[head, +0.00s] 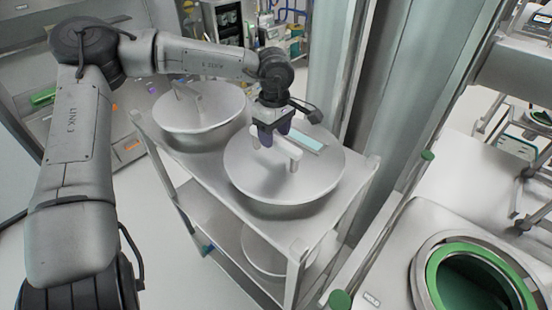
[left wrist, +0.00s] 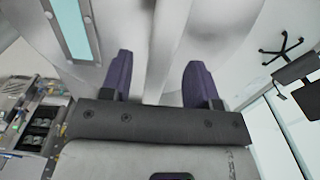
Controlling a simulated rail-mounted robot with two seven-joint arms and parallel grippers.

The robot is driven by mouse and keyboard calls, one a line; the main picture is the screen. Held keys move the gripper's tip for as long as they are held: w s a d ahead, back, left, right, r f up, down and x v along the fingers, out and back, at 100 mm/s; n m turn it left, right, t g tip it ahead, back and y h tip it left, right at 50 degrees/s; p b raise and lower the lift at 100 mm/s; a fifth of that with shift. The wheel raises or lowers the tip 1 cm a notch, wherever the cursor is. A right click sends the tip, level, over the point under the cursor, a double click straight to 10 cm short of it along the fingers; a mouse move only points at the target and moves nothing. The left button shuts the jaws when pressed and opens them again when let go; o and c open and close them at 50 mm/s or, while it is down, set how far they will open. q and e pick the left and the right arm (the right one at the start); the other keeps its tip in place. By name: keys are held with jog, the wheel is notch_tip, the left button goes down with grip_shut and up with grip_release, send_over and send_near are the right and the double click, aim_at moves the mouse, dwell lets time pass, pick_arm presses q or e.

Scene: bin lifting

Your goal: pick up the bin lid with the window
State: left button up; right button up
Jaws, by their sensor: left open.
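The bin lid with the window (head: 258,180) is a round grey metal lid on the top shelf of the cart. Its pale teal window (head: 307,143) is a strip near the far right rim, and it also shows in the left wrist view (left wrist: 70,28). A raised bar handle (head: 289,150) crosses the lid. My left gripper (head: 270,138) is open over the handle, pointing down. In the left wrist view its purple fingers (left wrist: 160,78) stand apart on either side of the handle bar, with gaps visible. My right gripper is not in view.
A second round lid (head: 205,115) with a bar handle and no visible window lies further back on the cart (head: 205,163). Another round metal item (head: 262,252) is on the lower shelf. An open green-lined round bin (head: 440,262) stands at the lower right. A pillar stands behind the cart.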

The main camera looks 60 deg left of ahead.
pick_arm(q)
jog(key=shift+f, duration=1.05)
jog(key=shift+f+b, duration=0.25)
jog(key=shift+b, duration=0.15)
grip_shut()
dwell(0.6)
dwell(0.7)
jog(key=shift+r, duration=0.15)
